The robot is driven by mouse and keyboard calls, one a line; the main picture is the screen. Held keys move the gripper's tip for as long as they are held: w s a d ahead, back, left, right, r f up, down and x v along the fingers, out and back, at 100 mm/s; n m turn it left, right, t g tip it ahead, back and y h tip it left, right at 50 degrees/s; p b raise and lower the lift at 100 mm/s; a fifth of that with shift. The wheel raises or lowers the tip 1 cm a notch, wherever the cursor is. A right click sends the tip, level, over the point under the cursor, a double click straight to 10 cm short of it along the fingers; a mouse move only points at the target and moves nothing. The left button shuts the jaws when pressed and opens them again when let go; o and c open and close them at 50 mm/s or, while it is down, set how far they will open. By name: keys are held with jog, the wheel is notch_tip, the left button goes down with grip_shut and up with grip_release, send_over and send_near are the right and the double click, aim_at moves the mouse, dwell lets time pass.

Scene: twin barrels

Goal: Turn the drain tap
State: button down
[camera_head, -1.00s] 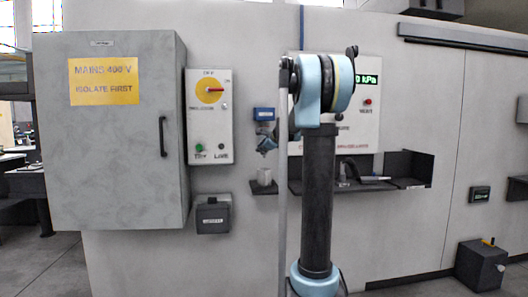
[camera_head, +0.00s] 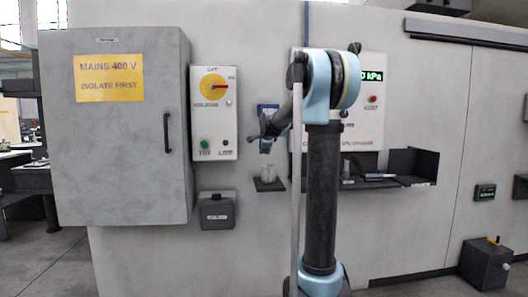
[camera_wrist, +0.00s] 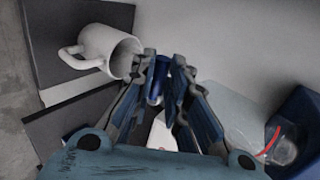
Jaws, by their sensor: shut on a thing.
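My gripper (camera_wrist: 164,62) is closed around a small dark-blue piece (camera_wrist: 155,90), seen between its fingers in the wrist view. The fingers hide much of it, so I cannot tell for sure that it is the drain tap. The wrist view shows a dark-blue body (camera_wrist: 303,125) at lower right, with a clear bowl (camera_wrist: 284,150) marked by a red line. No tap handle shows clearly in the head view.
The switch box (camera_head: 212,130) and grey cabinet (camera_head: 118,160) stand to the left. A longer dark shelf (camera_head: 405,181) is to the right. A grey box (camera_head: 484,266) sits on the floor.

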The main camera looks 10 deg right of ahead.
jog(key=shift+d+f, duration=0.1)
dwell(0.3)
jog(key=c, duration=1.6)
grip_release()
jog(key=shift+o, duration=0.2)
jog(key=v, duration=1.1)
jog(key=shift+s+r, duration=0.2)
jog(key=shift+s, duration=0.15)
jog(key=s+d+f+n+g, duration=0.1)
jog(key=s+f+n+g, duration=0.2)
jog(key=s+f, duration=0.9)
jog(key=s+d+f+n+g, duration=0.1)
jog(key=s+f+n+g, duration=0.2)
jog(key=s+f+n, duration=0.6)
jog(key=s+d+f+n+g, duration=0.1)
jog(key=s+f+n+g, duration=0.2)
jog(key=s+f, duration=1.3)
jog(key=s+n, duration=0.3)
jog(key=s, duration=0.6)
jog(key=shift+s, duration=0.35)
